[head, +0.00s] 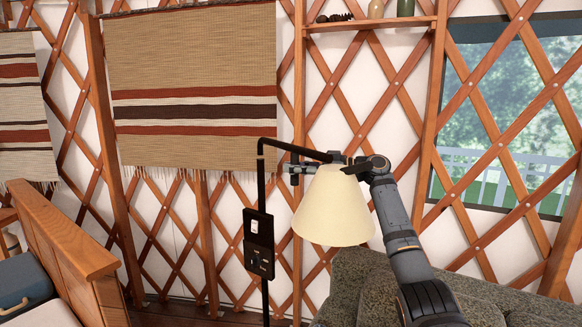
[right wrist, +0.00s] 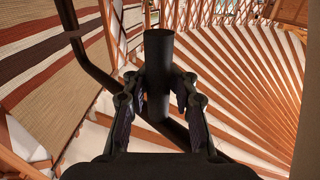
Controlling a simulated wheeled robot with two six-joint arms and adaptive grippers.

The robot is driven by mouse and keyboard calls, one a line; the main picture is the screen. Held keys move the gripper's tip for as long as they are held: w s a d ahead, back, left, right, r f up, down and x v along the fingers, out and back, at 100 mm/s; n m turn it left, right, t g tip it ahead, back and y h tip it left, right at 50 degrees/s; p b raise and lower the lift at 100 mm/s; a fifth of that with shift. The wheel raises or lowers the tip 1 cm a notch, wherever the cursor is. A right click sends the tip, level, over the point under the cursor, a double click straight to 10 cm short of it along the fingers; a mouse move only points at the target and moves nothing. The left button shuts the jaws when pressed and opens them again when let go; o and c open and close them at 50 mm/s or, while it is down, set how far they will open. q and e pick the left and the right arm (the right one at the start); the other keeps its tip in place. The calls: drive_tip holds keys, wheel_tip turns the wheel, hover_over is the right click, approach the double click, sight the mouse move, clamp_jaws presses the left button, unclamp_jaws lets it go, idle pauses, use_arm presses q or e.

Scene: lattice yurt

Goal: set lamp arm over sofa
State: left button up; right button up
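A floor lamp stands by the lattice wall, with a thin black post and a black lamp arm (head: 295,151) reaching right from its top. A cream lampshade (head: 335,208) hangs at the arm's right end. My right gripper (head: 294,171) comes from the right, just below the arm and partly behind the shade. In the right wrist view, its fingers are closed around a short dark upright handle (right wrist: 158,72) beside the lamp arm (right wrist: 92,66). The grey-green sofa (head: 385,285) is at lower right. In the picture, the shade appears above its left end; depth is unclear. My left gripper is out of view.
A black control box (head: 258,243) sits on the lamp post. A wooden-framed seat (head: 62,237) stands at lower left. A striped hanging (head: 195,75) covers the wall behind, and a small shelf (head: 370,24) holds jars. A window (head: 515,115) is at right.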

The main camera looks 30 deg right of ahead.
drive_tip(key=o, duration=0.4)
drive_tip(key=shift+s+d+r, duration=0.2)
drive_tip(key=shift+s+r, duration=0.1)
drive_tip(key=shift+c, duration=0.2)
drive_tip(key=shift+w+a, duration=0.15)
drive_tip(key=v, duration=1.2)
drive_tip(key=shift+f, duration=0.15)
drive_tip(key=shift+c, duration=0.5)
